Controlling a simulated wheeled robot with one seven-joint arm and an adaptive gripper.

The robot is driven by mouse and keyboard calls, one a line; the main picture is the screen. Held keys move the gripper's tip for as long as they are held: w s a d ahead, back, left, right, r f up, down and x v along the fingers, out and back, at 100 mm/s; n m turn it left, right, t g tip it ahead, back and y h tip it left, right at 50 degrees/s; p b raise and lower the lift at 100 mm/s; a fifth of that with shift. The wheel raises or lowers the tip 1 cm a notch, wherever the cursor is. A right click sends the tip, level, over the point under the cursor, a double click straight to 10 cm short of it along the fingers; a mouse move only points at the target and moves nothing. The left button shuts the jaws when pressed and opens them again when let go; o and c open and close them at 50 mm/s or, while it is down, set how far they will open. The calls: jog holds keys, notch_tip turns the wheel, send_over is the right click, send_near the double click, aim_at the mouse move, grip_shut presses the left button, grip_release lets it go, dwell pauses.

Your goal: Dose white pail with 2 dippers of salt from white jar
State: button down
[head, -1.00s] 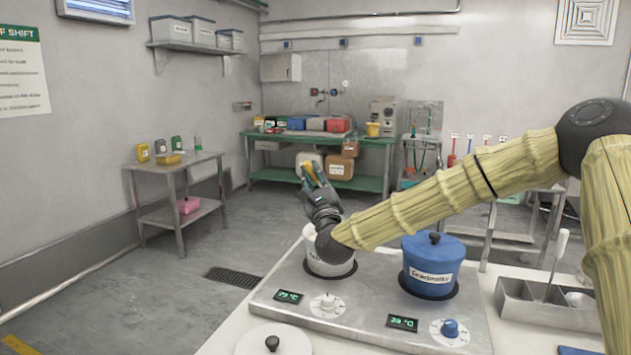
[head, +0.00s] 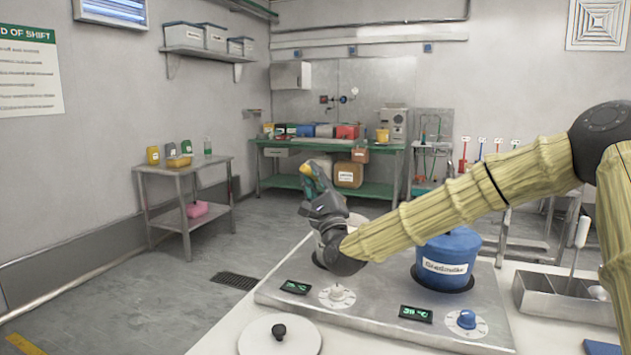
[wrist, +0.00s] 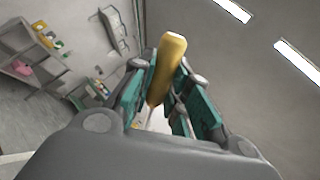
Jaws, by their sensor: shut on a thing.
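My gripper (head: 316,178) is shut on a yellow handle, taken to be the dipper's (head: 309,172). The yellow handle also shows between the teal finger pads in the wrist view (wrist: 170,60); its far end is hidden. The gripper is raised in front of the white pail (head: 357,218), which stands on the left plate of the steel hotplate and is mostly covered by my wrist. I cannot make out the pail's contents or label. I cannot tell which thing is the white jar of salt.
A blue pot (head: 447,248) with a label stands on the right plate of the hotplate (head: 380,312). A white lid with a black knob (head: 278,335) lies in front. A steel divided holder (head: 565,298) stands at right. A side table (head: 185,180) and green bench (head: 330,145) stand farther back.

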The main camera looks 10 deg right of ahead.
jog(key=shift+s+a+f+n+y+b, duration=0.3)
jog(key=shift+f+n+y+b, duration=0.35)
jog(key=shift+n+y+b, duration=0.3)
jog(key=shift+s+a+f+n+y+b, duration=0.2)
jog(key=shift+a+f+n+y+b, duration=0.15)
jog(key=shift+f+n+y+b, duration=0.5)
jog(key=shift+s+a+f+n+y+b, duration=0.3)
jog(key=shift+f+n+y+b, duration=0.2)
jog(key=shift+n+y+b, duration=0.55)
